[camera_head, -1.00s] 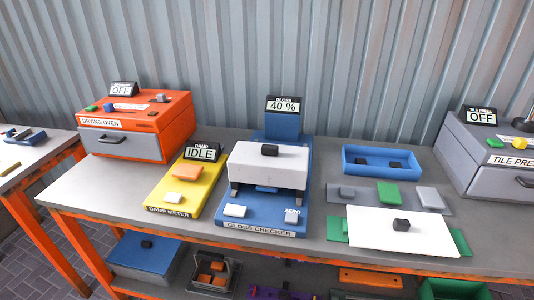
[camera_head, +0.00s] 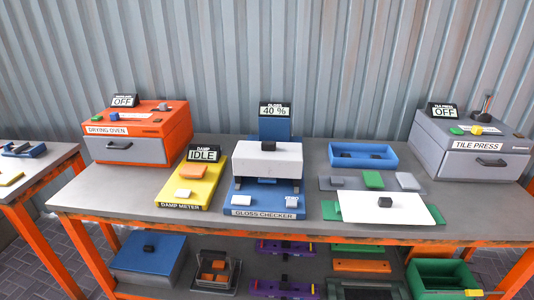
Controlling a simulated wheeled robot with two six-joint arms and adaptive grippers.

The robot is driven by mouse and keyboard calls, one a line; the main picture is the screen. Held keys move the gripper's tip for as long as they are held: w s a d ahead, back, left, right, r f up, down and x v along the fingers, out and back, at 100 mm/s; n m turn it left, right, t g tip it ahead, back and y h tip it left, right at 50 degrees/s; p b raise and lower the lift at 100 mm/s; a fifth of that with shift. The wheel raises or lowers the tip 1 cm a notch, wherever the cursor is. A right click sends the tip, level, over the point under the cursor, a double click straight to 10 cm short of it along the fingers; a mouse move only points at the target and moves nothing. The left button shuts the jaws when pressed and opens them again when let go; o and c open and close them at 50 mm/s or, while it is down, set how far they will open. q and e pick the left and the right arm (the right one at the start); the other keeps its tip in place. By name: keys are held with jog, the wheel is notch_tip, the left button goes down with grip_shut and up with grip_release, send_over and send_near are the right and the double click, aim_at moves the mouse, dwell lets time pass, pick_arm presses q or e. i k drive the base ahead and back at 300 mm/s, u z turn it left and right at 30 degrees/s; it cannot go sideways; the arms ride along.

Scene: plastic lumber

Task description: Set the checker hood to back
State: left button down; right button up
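The gloss checker (camera_head: 265,197) is a blue device in the middle of the table, with a display (camera_head: 275,110) reading 40 %. Its hood (camera_head: 267,161) is a white block with a black knob (camera_head: 268,146) on top. The hood sits over the middle of the blue base, in front of the display post. A dark gap shows under its front edge. Two white buttons lie on the base in front of the hood. Neither of my grippers is in view.
The yellow damp meter (camera_head: 203,184) stands left of the checker, and the orange drying oven (camera_head: 138,124) beyond it. At right are a blue tray (camera_head: 342,161), a white plate (camera_head: 412,208) with a black knob, and the grey tile press (camera_head: 455,155). A lower shelf holds several items.

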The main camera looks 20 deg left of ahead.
aim_at(268, 159)
jog(key=z, duration=0.85)
jog(key=i, duration=0.7)
jog(key=u, duration=0.85)
